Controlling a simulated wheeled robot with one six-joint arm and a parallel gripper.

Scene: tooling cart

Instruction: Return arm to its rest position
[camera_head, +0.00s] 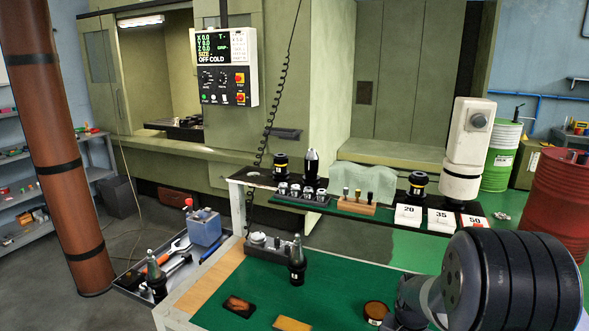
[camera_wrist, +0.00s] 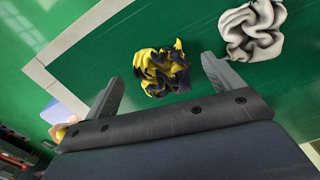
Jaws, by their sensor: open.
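My gripper (camera_wrist: 162,68) shows in the wrist view with its two fingers spread wide apart and nothing held between them. A crumpled black-and-yellow cloth (camera_wrist: 160,72) lies on the green surface beyond the fingers and appears between their tips. In the head view, my arm (camera_head: 510,280) fills the lower right corner as thick, dark, ribbed links with a grey joint. The gripper itself is not seen in the head view.
A crumpled grey cloth (camera_wrist: 252,30) lies at the wrist view's upper right. The green-topped cart (camera_head: 345,297) carries a tool holder (camera_head: 297,262) and a brown round tin (camera_head: 376,311). Behind it, a shelf holds tooling and numbered boxes (camera_head: 408,215). A red drum (camera_head: 556,205) stands right.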

